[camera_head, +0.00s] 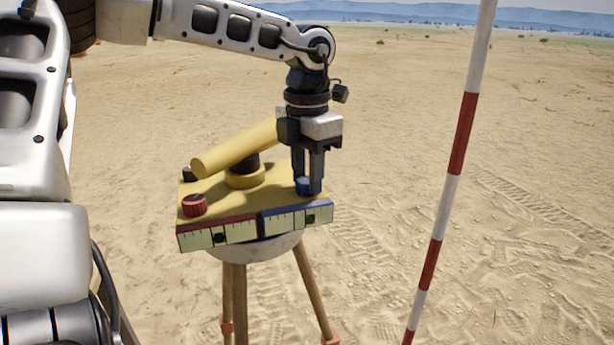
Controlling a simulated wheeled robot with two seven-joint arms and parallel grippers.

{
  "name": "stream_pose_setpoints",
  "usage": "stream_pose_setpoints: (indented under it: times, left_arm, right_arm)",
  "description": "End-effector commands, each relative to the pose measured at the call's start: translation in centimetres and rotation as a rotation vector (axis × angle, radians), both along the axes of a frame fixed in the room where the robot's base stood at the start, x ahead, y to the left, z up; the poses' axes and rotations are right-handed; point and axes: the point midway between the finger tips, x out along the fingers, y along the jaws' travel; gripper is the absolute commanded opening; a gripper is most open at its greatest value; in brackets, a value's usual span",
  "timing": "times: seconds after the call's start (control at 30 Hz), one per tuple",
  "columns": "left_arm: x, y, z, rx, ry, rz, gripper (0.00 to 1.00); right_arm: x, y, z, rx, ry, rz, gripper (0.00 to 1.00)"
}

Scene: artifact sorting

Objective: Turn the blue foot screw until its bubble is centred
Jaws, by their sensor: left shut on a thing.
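The yellow levelling instrument (222,197) sits on a tripod, with a yellow telescope tube (235,148) on top. My left gripper (308,187) points straight down and is shut on the blue foot screw (303,187) at the plate's right corner, hiding part of it. The red foot screw (194,205) is at the front left corner, with nothing touching it. My right gripper is not in view.
The wooden tripod legs (239,300) stand on sandy ground below the instrument. A red and white pole (448,185) stands tilted to the right, apart from my gripper. Open sand lies between them and behind.

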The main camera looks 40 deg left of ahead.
Motion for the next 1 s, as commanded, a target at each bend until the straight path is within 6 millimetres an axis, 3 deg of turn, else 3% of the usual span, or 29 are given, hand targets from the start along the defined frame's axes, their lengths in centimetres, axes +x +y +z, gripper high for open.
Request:
stream_pose_setpoints:
  times: [0.5, 1.0]
  left_arm:
    - [0.09, -0.02, 0.16, -0.001, -0.005, -0.384, 0.09]
    - [0.10, -0.02, 0.19, 0.000, -0.006, -0.487, 0.09]
  right_arm:
    - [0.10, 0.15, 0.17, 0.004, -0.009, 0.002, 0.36]
    - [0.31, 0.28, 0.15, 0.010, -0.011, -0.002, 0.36]
